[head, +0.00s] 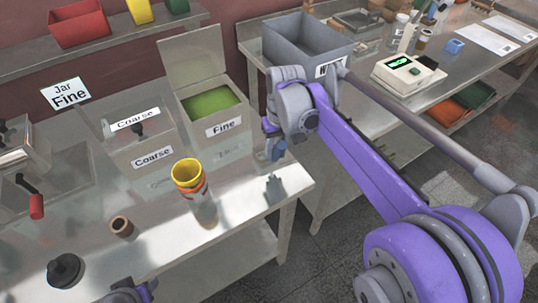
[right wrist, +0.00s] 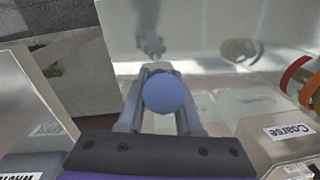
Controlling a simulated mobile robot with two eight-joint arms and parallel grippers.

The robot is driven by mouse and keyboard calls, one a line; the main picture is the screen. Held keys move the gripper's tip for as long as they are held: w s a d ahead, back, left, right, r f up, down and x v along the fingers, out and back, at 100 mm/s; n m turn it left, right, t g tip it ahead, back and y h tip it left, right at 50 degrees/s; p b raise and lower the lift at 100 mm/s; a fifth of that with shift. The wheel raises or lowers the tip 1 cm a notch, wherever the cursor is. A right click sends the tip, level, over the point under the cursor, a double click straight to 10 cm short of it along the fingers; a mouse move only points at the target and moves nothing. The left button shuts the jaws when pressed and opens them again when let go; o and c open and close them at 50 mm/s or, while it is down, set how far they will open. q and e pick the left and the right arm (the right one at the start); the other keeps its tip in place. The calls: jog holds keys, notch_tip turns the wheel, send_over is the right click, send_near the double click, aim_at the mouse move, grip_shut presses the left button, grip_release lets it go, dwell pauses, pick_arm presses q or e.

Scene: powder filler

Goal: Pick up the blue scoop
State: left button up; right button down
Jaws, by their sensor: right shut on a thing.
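In the head view a small blue part of the scoop (head: 277,152) shows under the gripper, above the tabletop. Part of my left gripper (head: 132,293) shows at the bottom edge; its fingers cannot be made out.
The Fine bin (head: 224,128) holds green powder and its lid is raised. The Coarse bin (head: 152,157) stands left of it. A brown ring (head: 121,227) and black knobbed piece (head: 65,270) lie nearby. A scale (head: 403,78) stands on the right bench.

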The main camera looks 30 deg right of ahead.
notch_tip(320, 180, up, 9)
jog(key=p, duration=0.5)
jog(key=shift+w+r, duration=0.1)
jog(key=shift+w, duration=0.05)
pick_arm(q)
jog(key=shift+t, duration=0.3)
jog(key=w+r, duration=0.1)
jog(key=r, duration=0.1)
jog(key=w+r, duration=0.1)
jog(key=r, duration=0.2)
jog(key=w+r, duration=0.1)
jog(key=r, duration=0.1)
jog(key=shift+w+r, duration=0.25)
jog(key=shift+r, duration=0.1)
pick_arm(e)
jog(key=shift+r, duration=0.5)
jog(key=shift+f, duration=0.1)
pick_arm(q)
jog(key=shift+s+f, duration=0.1)
jog(key=shift+s, duration=0.2)
pick_arm(e)
jog(key=shift+s, duration=0.25)
pick_arm(q)
jog(key=shift+w, duration=0.1)
pick_arm(e)
jog(key=shift+w, duration=0.15)
